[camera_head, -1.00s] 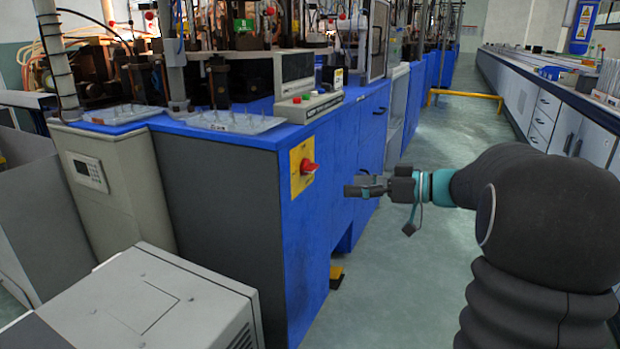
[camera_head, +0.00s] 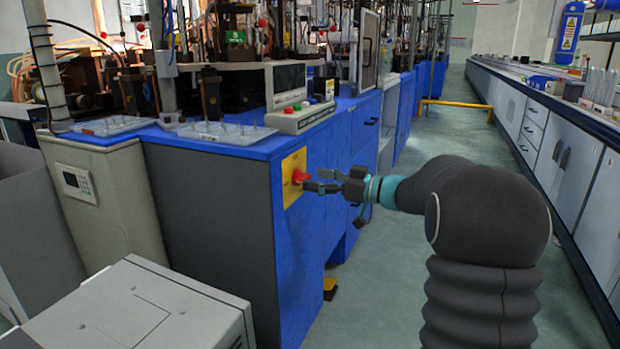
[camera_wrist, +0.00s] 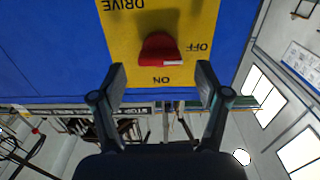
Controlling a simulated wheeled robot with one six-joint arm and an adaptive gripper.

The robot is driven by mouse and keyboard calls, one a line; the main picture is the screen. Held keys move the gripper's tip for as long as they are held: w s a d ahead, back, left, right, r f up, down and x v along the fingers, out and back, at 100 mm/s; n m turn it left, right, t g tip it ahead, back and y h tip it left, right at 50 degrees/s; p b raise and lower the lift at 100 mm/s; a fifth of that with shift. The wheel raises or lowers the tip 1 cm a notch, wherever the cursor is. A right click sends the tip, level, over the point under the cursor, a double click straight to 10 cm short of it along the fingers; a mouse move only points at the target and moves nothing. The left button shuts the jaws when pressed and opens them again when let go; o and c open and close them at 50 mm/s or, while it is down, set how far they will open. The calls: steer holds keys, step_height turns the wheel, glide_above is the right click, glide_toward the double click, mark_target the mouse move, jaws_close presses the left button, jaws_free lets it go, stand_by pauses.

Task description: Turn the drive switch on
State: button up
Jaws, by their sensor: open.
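The drive switch is a red knob (camera_head: 299,176) on a yellow plate (camera_head: 291,163) on the blue end panel of the machine. In the wrist view the red knob (camera_wrist: 160,48) sits on the yellow plate (camera_wrist: 121,38), which reads DRIVE, OFF and ON, upside down. My gripper (camera_head: 322,188) is just right of the knob in the head view. In the wrist view my gripper (camera_wrist: 161,78) is open, its two fingers apart on either side of the knob's lower edge. Which mark the knob points to is unclear.
The blue machine bench (camera_head: 350,125) carries clear trays (camera_head: 222,132) and a control box (camera_head: 301,116) with coloured buttons. A grey cabinet (camera_head: 140,310) stands in the left foreground. A yellow floor rail (camera_head: 455,103) crosses the aisle behind. The aisle floor (camera_head: 400,240) is open.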

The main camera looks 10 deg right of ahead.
steer(key=shift+x, duration=1.15)
steer(key=c, duration=1.2)
steer(key=shift+o, duration=0.2)
